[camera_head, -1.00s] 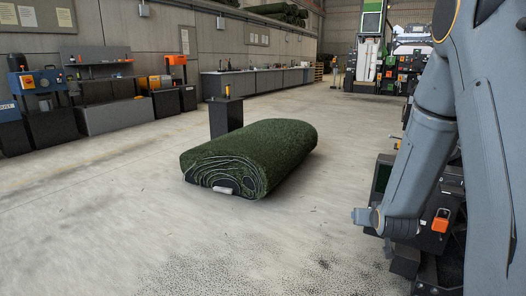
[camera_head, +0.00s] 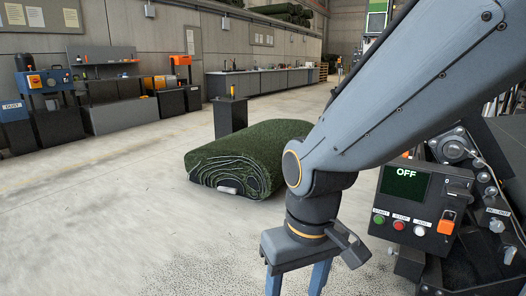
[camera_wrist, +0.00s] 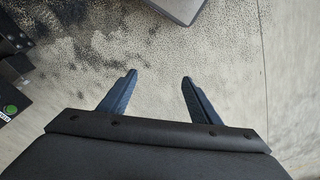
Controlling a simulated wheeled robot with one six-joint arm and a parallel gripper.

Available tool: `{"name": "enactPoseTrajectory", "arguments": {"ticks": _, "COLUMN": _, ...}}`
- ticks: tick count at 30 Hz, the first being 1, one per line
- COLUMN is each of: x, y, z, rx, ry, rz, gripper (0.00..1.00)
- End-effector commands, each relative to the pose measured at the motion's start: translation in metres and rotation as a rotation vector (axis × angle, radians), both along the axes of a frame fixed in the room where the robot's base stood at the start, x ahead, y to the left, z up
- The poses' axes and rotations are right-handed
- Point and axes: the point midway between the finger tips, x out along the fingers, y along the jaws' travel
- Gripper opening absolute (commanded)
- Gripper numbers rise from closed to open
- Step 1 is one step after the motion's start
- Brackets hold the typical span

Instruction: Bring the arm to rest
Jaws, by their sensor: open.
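My gripper (camera_head: 297,282) hangs pointing down at the lower middle of the head view, at the end of my grey arm. Its two blue fingers stand apart with nothing between them; their tips run off the bottom edge. In the wrist view my gripper (camera_wrist: 158,80) is open and empty above the speckled concrete floor. My arm reaches from the upper right and hides part of the turf roll.
A large green turf roll (camera_head: 235,160) lies on the floor behind my arm. A machine control panel (camera_head: 412,205) reading OFF stands close at the right. Workbenches (camera_head: 260,82) line the back wall. The floor (camera_head: 90,210) at left is clear.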

Motion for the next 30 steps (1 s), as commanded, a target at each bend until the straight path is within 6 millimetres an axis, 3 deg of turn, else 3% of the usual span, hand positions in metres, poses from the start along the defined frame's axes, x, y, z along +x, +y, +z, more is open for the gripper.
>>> {"name": "enactPoseTrajectory", "arguments": {"ticks": 3, "x": -0.027, "y": 0.002, "z": 0.008, "rx": -0.014, "ry": 0.047, "rz": 0.037, "gripper": 0.57}}
{"name": "enactPoseTrajectory", "arguments": {"ticks": 17, "x": -0.020, "y": -0.025, "z": 0.048, "rx": -0.023, "ry": 0.044, "rz": -0.063, "gripper": 0.57}}
{"name": "enactPoseTrajectory", "arguments": {"ticks": 30, "x": -0.021, "y": -0.083, "z": 0.123, "rx": -0.040, "ry": 0.048, "rz": -0.238, "gripper": 0.57}}
